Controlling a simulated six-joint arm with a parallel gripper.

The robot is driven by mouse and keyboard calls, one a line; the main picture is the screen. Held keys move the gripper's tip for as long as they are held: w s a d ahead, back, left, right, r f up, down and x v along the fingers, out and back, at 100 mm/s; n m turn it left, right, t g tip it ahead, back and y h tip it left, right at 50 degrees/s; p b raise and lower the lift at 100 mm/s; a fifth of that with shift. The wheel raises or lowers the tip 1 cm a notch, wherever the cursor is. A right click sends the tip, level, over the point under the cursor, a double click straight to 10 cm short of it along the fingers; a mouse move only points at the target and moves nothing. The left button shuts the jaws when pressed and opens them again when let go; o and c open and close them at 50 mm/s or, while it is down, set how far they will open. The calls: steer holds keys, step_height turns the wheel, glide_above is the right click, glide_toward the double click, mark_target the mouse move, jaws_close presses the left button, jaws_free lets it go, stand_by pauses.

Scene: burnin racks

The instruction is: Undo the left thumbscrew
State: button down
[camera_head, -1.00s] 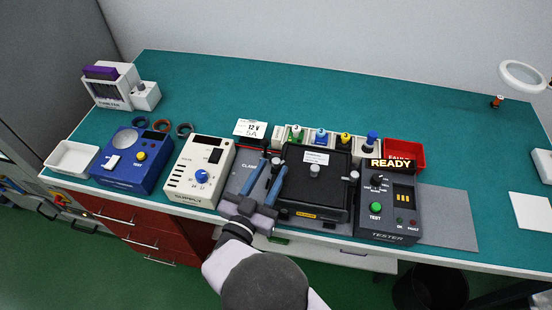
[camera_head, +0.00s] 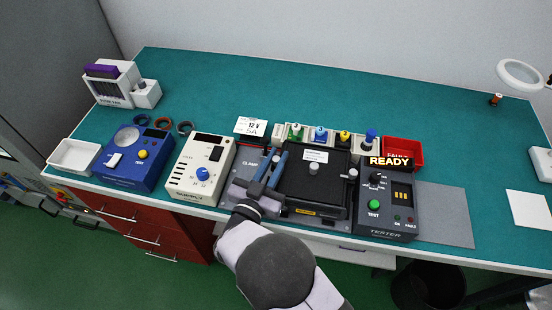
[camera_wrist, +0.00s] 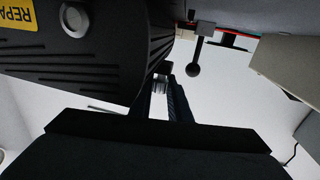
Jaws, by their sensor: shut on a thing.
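The black unit (camera_head: 322,185) sits in the grey clamp fixture, with a knob (camera_head: 314,168) on its top. In the wrist view its dark ribbed side (camera_wrist: 95,65) fills the upper left. My gripper (camera_head: 274,152) reaches along the unit's left edge, its two blue fingers pointing to the back of the bench. Its jaws are shut on the left thumbscrew, which the fingers mostly hide in the head view. In the wrist view a small ribbed grey piece of the left thumbscrew (camera_wrist: 160,86) shows between the dark fingers. The right thumbscrew (camera_head: 352,174) stands at the unit's right edge.
The tester (camera_head: 388,205) with a READY sign stands close on the right, the cream supply box (camera_head: 200,170) on the left. A row of coloured plugs (camera_head: 320,135) and a red bin (camera_head: 405,150) stand behind. A black ball-ended lever (camera_wrist: 193,70) is near the fingers.

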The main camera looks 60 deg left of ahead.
mark_target(274, 164)
steer(key=shift+n+g+y, duration=0.7)
steer(key=shift+y, duration=0.2)
steer(key=c, duration=1.7)
jaws_free()
steer(key=shift+o, duration=0.2)
steer(key=shift+s, duration=0.1)
steer(key=b+v, duration=0.2)
steer(key=v, duration=0.4)
steer(key=shift+s+d, duration=0.4)
steer(key=shift+d, duration=0.1)
